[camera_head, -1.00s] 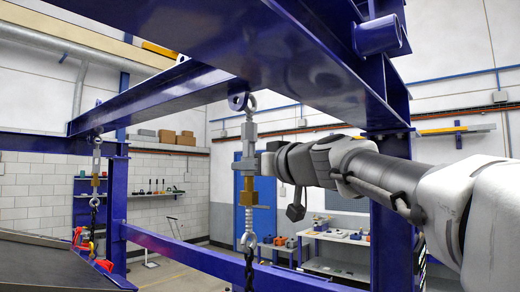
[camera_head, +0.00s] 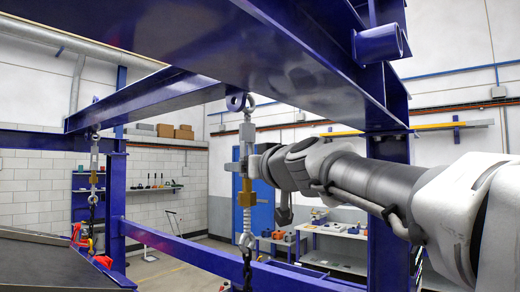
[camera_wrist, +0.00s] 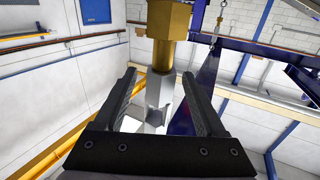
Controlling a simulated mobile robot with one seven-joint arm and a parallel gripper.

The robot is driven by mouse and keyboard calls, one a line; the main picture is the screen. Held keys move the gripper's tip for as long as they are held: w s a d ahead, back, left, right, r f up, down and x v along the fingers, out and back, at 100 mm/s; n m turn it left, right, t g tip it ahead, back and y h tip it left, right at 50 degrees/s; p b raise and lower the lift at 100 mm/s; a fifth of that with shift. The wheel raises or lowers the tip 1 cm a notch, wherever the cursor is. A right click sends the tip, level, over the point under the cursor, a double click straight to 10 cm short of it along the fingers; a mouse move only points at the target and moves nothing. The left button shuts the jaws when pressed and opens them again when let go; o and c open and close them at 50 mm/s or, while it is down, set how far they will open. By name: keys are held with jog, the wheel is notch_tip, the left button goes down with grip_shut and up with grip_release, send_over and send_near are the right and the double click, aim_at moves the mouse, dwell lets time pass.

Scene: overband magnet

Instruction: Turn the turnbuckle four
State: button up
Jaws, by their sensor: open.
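A turnbuckle hangs in the middle of the head view, with a grey body (camera_head: 246,132), a brass nut (camera_head: 246,194) and an eye at its lower end. It hangs from a lug under the blue beam. My gripper (camera_head: 243,167) is at its body from the right. In the wrist view my open gripper (camera_wrist: 160,88) has a finger on each side of the grey body (camera_wrist: 161,95), with the brass nut (camera_wrist: 168,20) just beyond the fingertips. I cannot tell whether the fingers touch it. A second turnbuckle (camera_head: 94,165) hangs at the left. No number shows on either.
Blue beams (camera_head: 280,55) run above the turnbuckle, and a blue post (camera_head: 390,215) stands behind my arm. A blue rail (camera_head: 185,245) crosses below. A chain (camera_head: 247,268) runs down from the turnbuckle. A dark tray-like surface (camera_head: 60,268) lies at lower left.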

jog(key=b+v, duration=0.2)
jog(key=v, duration=0.6)
dwell(0.6)
jog(key=o, duration=0.4)
jog(key=shift+o, duration=0.2)
jog(key=b+v, duration=0.4)
jog(key=v, duration=1.3)
jog(key=shift+d+b, duration=0.25)
jog(key=shift+b, duration=0.05)
jog(key=shift+s+f, duration=0.1)
